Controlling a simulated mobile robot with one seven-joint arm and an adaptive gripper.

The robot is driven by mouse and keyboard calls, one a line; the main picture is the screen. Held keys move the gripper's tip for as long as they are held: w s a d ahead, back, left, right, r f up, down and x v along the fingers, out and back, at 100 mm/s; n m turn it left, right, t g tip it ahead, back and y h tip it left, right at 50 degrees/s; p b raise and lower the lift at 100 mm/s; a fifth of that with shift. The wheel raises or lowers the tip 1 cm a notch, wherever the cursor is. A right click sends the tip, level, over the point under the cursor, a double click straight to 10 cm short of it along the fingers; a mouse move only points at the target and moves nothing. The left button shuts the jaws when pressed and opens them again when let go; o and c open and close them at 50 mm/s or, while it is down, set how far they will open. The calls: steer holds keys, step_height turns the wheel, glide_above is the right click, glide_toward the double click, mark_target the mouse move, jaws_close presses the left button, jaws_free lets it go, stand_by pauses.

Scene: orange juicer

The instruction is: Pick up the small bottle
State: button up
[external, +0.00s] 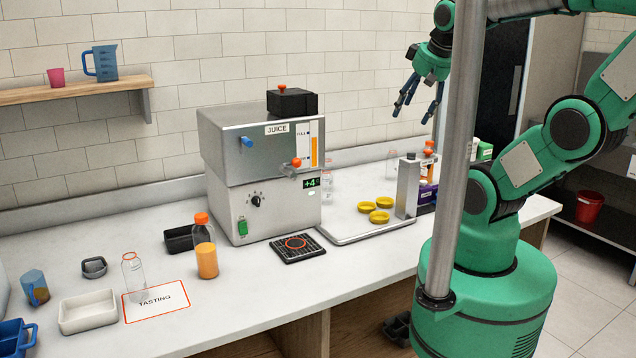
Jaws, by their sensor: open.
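Several bottles are in view, and I cannot tell for sure which is the small bottle. A small clear bottle (133,274) stands upright at the back edge of the TASTING card (166,299), on the left of the counter. An orange-capped bottle (207,260), partly filled with orange juice, stands to its right. Another orange-capped bottle (428,163) stands at the back right, partly hidden by the metal post and tray fittings. Clear bottles also show behind the juicer's right side (327,183). My gripper (412,112) is open and empty, high above the counter's right part, apart from every bottle.
The juicer (228,189) stands mid-counter, with a black drip grate (298,255) in front. A white tray (88,323) and blue cup (34,287) are at left. The front counter is mostly clear.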

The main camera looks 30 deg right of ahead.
steer(key=w+d+f+g, duration=0.1)
steer(key=w+f+g, duration=0.15)
steer(key=w, duration=2.75)
steer(key=w+f+g, duration=0.1)
steer(key=w+f, duration=0.6)
steer(key=w+d+f+n+g, duration=0.1)
steer(key=w+f, duration=0.6)
steer(key=f, duration=0.1)
steer(key=w+f+g, duration=0.1)
steer(key=w+f, duration=0.6)
steer(key=f, duration=0.1)
steer(key=shift+d, duration=0.25)
steer(key=shift+w+f, duration=0.15)
steer(key=shift+f, duration=0.2)
